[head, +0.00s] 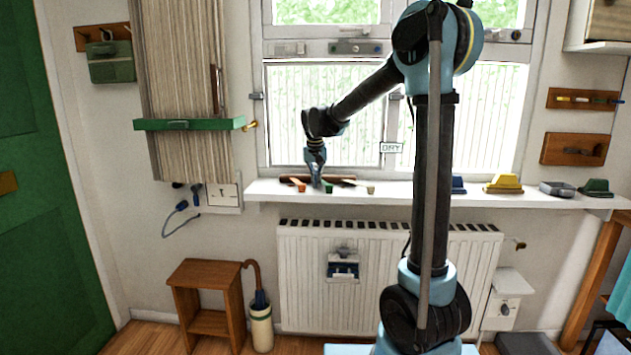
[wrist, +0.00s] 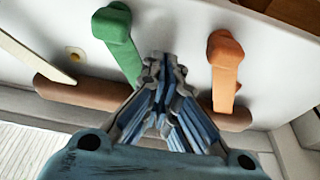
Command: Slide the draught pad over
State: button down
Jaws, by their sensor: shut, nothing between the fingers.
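A long brown rounded roll, which looks like the draught pad (wrist: 80,93), lies along the back of the white sill, by the window. In the head view its brown edge (head: 345,181) shows behind the small tools. My gripper (head: 317,184) points down at the sill with its fingers shut and empty. In the wrist view the fingertips (wrist: 163,62) are between a green tool (wrist: 118,40) and an orange tool (wrist: 225,65). The fingers hide the middle of the roll; I cannot tell whether they touch it.
A pale tool (wrist: 30,55) also lies across the roll. The white sill (head: 420,186) carries a yellow block (head: 503,184), a grey block (head: 557,188) and a green block (head: 596,187) further right. A radiator (head: 300,275) is below. A small DRY sign (head: 391,147) hangs at the window.

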jog(key=shift+w, duration=0.65)
jog(key=shift+w, duration=1.7)
jog(key=shift+d, duration=0.1)
